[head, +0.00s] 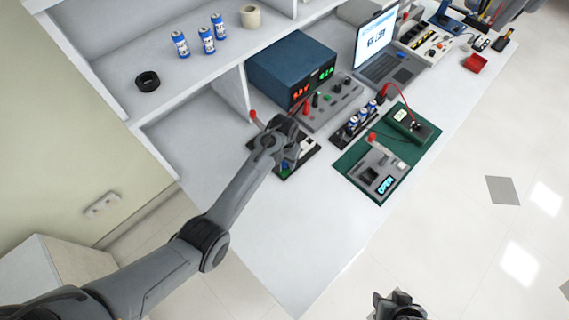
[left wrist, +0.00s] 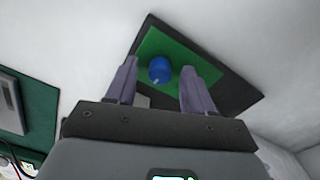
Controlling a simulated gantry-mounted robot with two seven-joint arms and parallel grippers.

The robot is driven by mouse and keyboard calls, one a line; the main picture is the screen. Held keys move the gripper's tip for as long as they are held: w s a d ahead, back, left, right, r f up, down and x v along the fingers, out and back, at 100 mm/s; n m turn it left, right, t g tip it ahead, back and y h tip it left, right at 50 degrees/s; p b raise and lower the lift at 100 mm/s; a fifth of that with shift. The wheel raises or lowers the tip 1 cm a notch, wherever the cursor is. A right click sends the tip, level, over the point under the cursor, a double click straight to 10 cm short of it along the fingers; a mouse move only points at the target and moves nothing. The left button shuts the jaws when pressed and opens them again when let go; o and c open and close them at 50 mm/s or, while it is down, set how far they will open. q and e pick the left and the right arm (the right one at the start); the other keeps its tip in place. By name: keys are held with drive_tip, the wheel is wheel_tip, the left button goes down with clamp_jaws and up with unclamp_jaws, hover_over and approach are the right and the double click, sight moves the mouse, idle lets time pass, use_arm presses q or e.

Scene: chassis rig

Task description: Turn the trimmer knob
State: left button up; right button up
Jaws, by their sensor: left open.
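The trimmer knob is a small blue cap (left wrist: 160,70) with a pale mark, on a green board (left wrist: 150,47) on a black base (left wrist: 235,95). In the head view the base (head: 311,150) lies on the bench below my left gripper (head: 290,155), with a bit of blue showing; the arm hides much of it. In the left wrist view my left gripper (left wrist: 157,75) is open, one finger on each side of the knob with gaps; I cannot tell the height between them. My right gripper (head: 398,306) is at the bottom edge, its jaws unclear.
A blue power supply (head: 290,68) with lit digits stands behind. A grey panel with knobs (head: 332,102), a battery holder (head: 357,122) and a green mat (head: 347,163) with a device reading OPEN are to the right. The front bench is clear.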

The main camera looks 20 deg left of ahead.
use_arm(q)
drive_tip(key=shift+f, duration=0.1)
drive_tip(key=shift+c, duration=0.2)
drive_tip(key=c, duration=0.9)
drive_tip(key=shift+r+p, duration=0.2)
drive_tip(key=shift+p, duration=0.25)
clamp_jaws()
drive_tip(key=shift+r+n+p, duration=0.1)
drive_tip(key=shift+n+p, duration=0.7)
drive_tip(key=shift+p, duration=0.25)
drive_tip(key=shift+f+n, duration=0.2)
drive_tip(key=shift+n, duration=0.2)
drive_tip(key=shift+f, duration=0.1)
drive_tip(key=o, duration=0.9)
unclamp_jaws()
drive_tip(key=shift+o, duration=0.2)
